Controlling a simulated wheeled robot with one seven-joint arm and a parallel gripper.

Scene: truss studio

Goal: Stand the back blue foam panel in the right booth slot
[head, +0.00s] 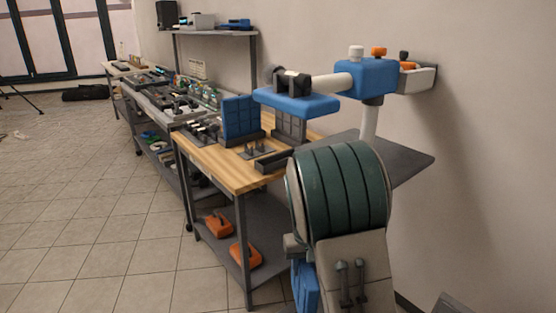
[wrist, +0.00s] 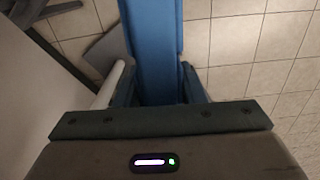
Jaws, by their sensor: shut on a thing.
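My gripper (wrist: 158,92) is shut on a blue foam panel (wrist: 152,35), seen nearly edge-on in the wrist view and held over the tiled floor. In the head view the gripper is not clearly seen; a blue piece (head: 305,288) shows low beside my arm, and I cannot tell if it is this panel. Another blue panel (head: 240,118) with a grid pattern stands upright on the wooden table. A dark grey gridded panel (head: 290,128) stands to its right. Small dark slotted pieces (head: 257,151) and a dark bar lie in front; which slot is which is unclear.
The wooden table (head: 210,158) has a lower shelf with two orange items (head: 245,256). A blue and white jointed device (head: 367,77) reaches over the table's right end. Cluttered benches (head: 170,95) run back along the wall.

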